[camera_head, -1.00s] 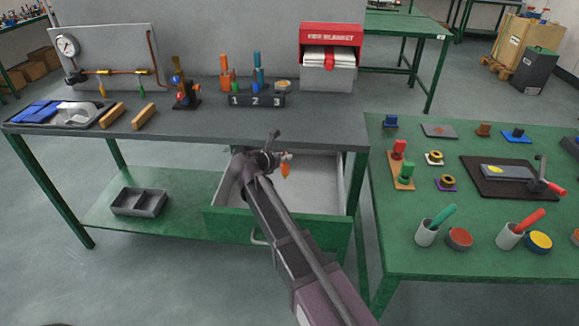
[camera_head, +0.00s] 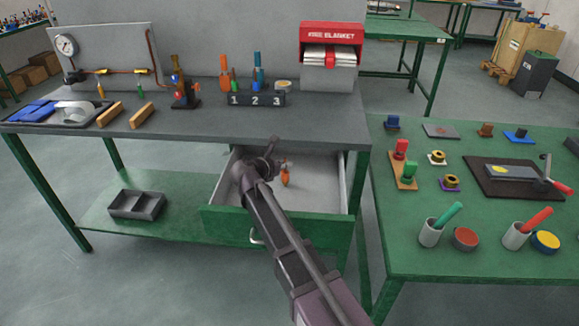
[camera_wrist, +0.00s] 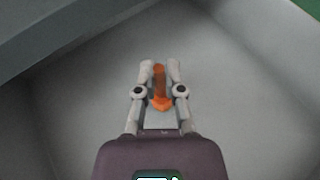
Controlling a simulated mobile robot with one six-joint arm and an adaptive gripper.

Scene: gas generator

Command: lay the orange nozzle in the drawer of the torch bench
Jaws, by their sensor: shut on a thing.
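The orange nozzle (camera_head: 285,179) is between the fingers of my gripper (camera_head: 281,167), over the open drawer (camera_head: 325,188) of the torch bench (camera_head: 330,126). In the wrist view the nozzle (camera_wrist: 160,88) lies lengthwise between the two fingertips of my gripper (camera_wrist: 160,72), which are shut on it. The pale drawer floor (camera_wrist: 225,105) spreads below it. I cannot tell whether the nozzle touches the floor. My arm hides part of the drawer's left side and front.
The bench top's front edge overhangs the drawer's back. A numbered rack (camera_head: 257,100) stands on the bench, with a red fire blanket box (camera_head: 331,38) to its right. A grey divided tray (camera_head: 137,204) sits on the lower shelf. A green table (camera_head: 420,250) stands close on the right.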

